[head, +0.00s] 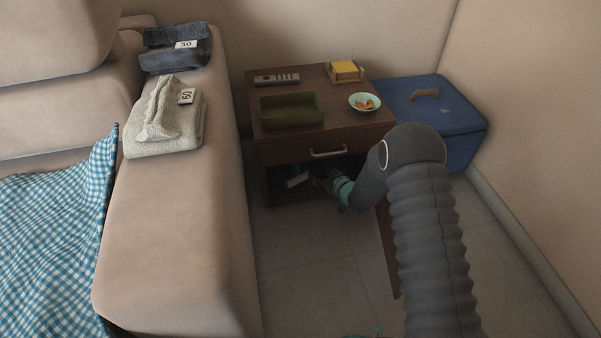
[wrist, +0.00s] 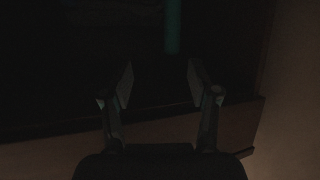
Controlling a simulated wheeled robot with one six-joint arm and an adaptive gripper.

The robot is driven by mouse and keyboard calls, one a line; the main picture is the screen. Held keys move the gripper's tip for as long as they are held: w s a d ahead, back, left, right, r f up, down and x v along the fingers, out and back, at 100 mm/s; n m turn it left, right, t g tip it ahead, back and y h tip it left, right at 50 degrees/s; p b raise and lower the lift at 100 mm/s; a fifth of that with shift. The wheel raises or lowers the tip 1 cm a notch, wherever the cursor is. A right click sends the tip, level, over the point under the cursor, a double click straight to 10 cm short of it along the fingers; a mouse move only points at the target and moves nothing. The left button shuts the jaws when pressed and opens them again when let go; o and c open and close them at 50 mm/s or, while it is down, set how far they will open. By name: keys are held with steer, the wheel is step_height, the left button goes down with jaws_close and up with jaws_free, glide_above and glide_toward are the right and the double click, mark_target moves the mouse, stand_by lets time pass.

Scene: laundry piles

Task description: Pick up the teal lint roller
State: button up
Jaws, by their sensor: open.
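The teal lint roller shows in the wrist view as a dim teal bar (wrist: 173,27) at the top, inside a dark space. Its upper part is cut off by the frame edge. My gripper (wrist: 160,78) is open, with nothing between its fingers. The teal bar lies beyond the fingertips, slightly right of the middle between them. In the head view my gripper (head: 322,178) reaches into the open lower compartment of the brown nightstand (head: 262,154). A small pale piece (head: 297,180) shows beside it in the shadow; I cannot tell if it is part of the roller.
The nightstand top holds a remote (head: 277,79), a green tray (head: 291,99), a bowl (head: 365,95) and a yellow block in a holder (head: 345,71). A drawer handle (head: 328,153) sits above the opening. A blue chest (head: 455,118) stands right, a sofa (head: 185,230) left.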

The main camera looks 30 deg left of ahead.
mark_target(298, 168)
steer(key=shift+n+g+y, duration=0.3)
steer(key=shift+y, duration=0.2)
steer(key=x, duration=0.3)
steer(key=s+f+x, duration=0.1)
steer(key=x, duration=0.2)
steer(key=f+b+x, duration=0.1)
steer(key=x, duration=0.3)
steer(key=shift+s+a, duration=0.15)
steer(key=shift+s, duration=0.1)
steer(key=shift+f+b+x, duration=0.25)
steer(key=shift+b+x, duration=0.35)
steer(key=shift+x, duration=1.55)
steer(key=shift+w+a+f, duration=0.15)
steer(key=shift+w+a, duration=0.25)
steer(key=shift+a, duration=0.1)
jaws_close()
